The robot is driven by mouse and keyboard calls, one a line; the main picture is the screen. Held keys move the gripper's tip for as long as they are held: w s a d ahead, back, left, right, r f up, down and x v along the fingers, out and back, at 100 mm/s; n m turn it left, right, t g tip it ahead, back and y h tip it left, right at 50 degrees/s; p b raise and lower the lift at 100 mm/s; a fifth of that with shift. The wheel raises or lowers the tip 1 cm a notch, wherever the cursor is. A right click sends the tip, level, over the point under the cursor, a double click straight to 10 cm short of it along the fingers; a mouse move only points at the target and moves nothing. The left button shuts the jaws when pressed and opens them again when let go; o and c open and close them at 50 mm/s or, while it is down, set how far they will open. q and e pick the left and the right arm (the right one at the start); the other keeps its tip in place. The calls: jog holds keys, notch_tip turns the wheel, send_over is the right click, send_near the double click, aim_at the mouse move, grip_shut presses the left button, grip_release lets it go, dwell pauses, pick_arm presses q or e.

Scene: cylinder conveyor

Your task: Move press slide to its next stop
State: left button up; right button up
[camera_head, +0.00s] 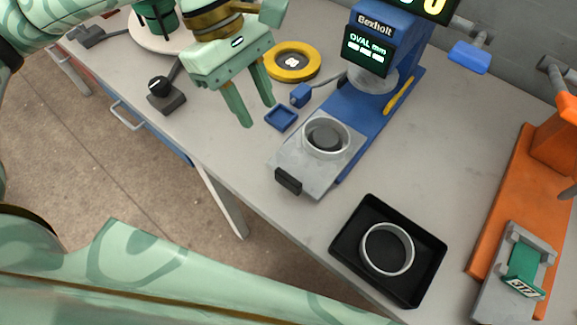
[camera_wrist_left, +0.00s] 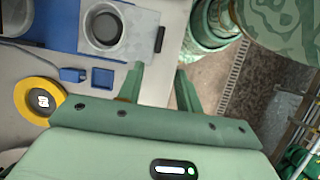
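An orange press (camera_head: 508,200) stands at the right edge, partly cut off. At its front is a grey slide (camera_head: 497,292) holding a green labelled block (camera_head: 525,270). A blue gauge labelled Bexholt (camera_head: 365,115) stands mid-table; its grey slide plate (camera_head: 290,160) has a black front handle (camera_head: 288,180) and carries a metal ring (camera_head: 326,138). My left gripper (camera_head: 257,114) is open and empty above the table, left of the gauge slide and far from the orange press. The left wrist view shows its parted fingers (camera_wrist_left: 159,76) and the gauge's slide plate (camera_wrist_left: 135,38). My right gripper is not in view.
A black tray (camera_head: 350,210) with another ring (camera_head: 387,248) lies between gauge and press. A small blue tray (camera_head: 281,117), yellow round dish (camera_head: 313,60) and black-knobbed control (camera_head: 166,95) are near my left gripper. The table's front edge borders open floor.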

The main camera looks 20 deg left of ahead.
aim_at(288, 176)
pick_arm(q)
jog(key=b+x, duration=0.3)
jog(key=x, duration=1.2)
jog(key=shift+f, duration=0.3)
grip_shut()
